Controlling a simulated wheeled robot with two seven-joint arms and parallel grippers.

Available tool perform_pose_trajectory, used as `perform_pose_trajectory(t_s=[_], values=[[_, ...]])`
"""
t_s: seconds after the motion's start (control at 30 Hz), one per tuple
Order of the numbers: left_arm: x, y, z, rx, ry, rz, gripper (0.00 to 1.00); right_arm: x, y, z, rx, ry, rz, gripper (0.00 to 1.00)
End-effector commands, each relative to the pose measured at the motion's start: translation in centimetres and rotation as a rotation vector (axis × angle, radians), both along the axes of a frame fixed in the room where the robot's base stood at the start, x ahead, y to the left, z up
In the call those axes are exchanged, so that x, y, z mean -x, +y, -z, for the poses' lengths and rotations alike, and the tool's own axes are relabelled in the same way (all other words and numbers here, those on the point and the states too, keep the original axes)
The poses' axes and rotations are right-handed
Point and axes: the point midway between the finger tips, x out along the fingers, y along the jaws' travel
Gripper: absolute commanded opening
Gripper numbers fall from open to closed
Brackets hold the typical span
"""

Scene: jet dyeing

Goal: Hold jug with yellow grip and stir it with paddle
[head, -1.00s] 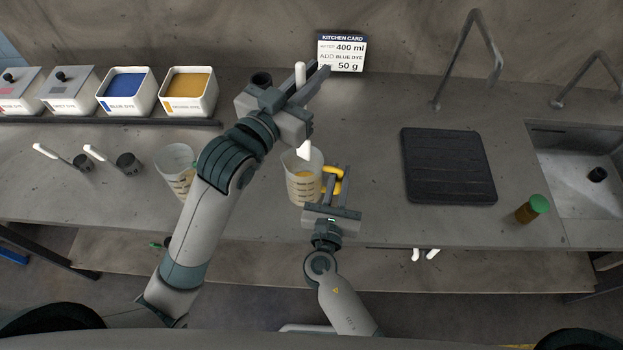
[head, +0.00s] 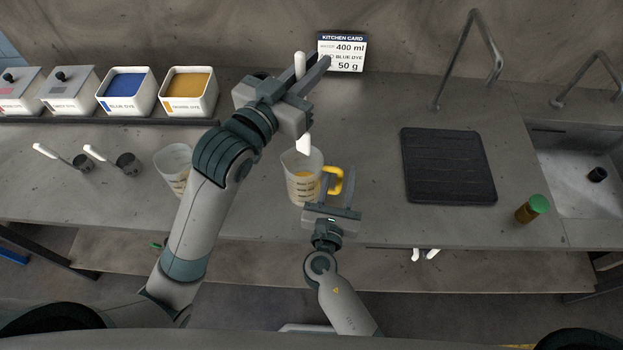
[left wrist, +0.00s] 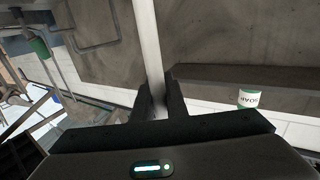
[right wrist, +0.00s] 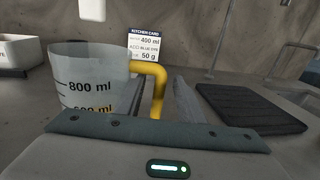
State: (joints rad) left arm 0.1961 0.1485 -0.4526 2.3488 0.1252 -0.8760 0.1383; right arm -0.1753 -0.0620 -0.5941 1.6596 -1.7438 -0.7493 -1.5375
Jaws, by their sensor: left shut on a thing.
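The clear jug with the yellow grip (head: 303,188) stands upright on the counter with some yellow-orange content inside. Its yellow grip (head: 341,181) points right. My right gripper (head: 338,177) is open, its fingers apart on either side of the grip; the grip also shows in the right wrist view (right wrist: 158,90). My left gripper (head: 312,72) is shut on the white paddle (head: 303,143) and holds it upright over the jug. The paddle's lower end is at the jug's back rim in the head view, seemingly just above it. The paddle's shaft also shows in the left wrist view (left wrist: 150,45).
A second jug (head: 172,165) stands left, partly behind my left arm. Two dark scoops with white handles (head: 127,163) lie farther left. Dye bins (head: 188,92) line the back left. A black mat (head: 448,166), a green-capped jar (head: 532,208) and a sink (head: 580,170) are right.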

Motion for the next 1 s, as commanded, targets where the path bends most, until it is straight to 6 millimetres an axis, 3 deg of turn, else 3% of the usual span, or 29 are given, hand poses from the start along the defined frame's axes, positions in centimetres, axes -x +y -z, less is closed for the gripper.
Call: perform_pose_trajectory(t_s=[0.27,0.47,1.0], values=[[0.0,0.0,0.0,0.000,0.000,0.000,0.00,0.2,0.0,0.0,0.000,0.000,0.000,0.35],[0.0,0.0,0.0,0.000,0.000,0.000,0.00,1.6,0.3,0.1,0.001,0.001,0.000,0.35],[0.0,0.0,0.0,0.000,0.000,0.000,0.00,10.1,1.7,0.1,0.001,0.002,0.000,0.35]])
